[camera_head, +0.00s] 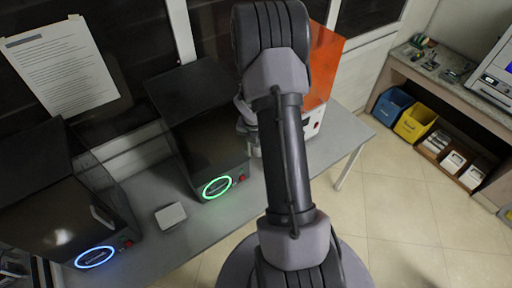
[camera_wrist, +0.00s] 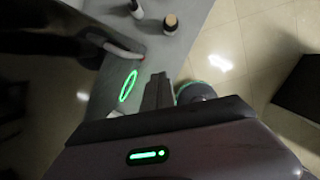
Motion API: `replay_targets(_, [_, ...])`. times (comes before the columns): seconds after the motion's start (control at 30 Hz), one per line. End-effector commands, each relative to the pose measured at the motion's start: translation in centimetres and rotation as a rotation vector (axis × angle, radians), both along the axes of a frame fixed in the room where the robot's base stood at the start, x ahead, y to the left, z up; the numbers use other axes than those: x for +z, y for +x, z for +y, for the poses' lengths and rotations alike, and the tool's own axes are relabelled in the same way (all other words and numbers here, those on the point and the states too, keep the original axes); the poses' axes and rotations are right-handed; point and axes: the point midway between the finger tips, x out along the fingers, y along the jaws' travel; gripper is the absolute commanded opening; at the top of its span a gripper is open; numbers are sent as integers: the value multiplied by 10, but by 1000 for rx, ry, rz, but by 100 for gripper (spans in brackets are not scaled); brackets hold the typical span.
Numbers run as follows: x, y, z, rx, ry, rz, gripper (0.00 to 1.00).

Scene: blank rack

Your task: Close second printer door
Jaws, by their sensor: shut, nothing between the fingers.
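The dark printer with a green-lit ring (camera_head: 217,187) stands in the middle of the grey table in the head view. Its dark box (camera_head: 205,135) has a sloping dark panel above; I cannot tell how far its door stands open. In the wrist view the green ring (camera_wrist: 128,86) is just left of my gripper (camera_wrist: 158,88), whose fingers are together and empty. A pale curved bar (camera_wrist: 122,49), seemingly a handle, shows beyond the ring, apart from the fingertips. In the head view my arm hides part of the area right of this printer.
Another dark printer with a blue-lit ring (camera_head: 95,256) stands at the left. A small pale block (camera_head: 171,216) lies on the table (camera_head: 150,250) between them. An orange-covered machine (camera_head: 322,65) is behind my arm. Blue (camera_head: 393,105) and yellow bins (camera_head: 415,121) sit under the right bench. Floor at right is clear.

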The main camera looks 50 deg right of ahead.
Motion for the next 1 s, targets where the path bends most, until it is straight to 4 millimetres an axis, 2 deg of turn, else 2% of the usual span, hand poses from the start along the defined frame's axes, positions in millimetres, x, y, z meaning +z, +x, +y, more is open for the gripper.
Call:
replay_targets(0.07, [-13, -5, -13, -183, 15, -37, 0])
replay_targets(0.17, [-29, -19, -33, -660, 89, -137, 0])
replay_targets(0.2, [-32, -24, -37, -876, 138, -184, 0])
replay_targets(0.3, [-30, -32, -39, -1357, 291, -292, 0])
replay_targets(0.43, [-14, -33, -31, -1786, 496, -373, 0])
replay_targets(0.53, [-1, -32, -26, -1946, 596, -392, 0])
replay_targets(0.67, [2, -28, -24, -2001, 632, -392, 0])
replay_targets(0.77, [-13, -23, -23, -1998, 628, -389, 0])
replay_targets(1.0, [-64, -3, -24, -1994, 625, -387, 0])
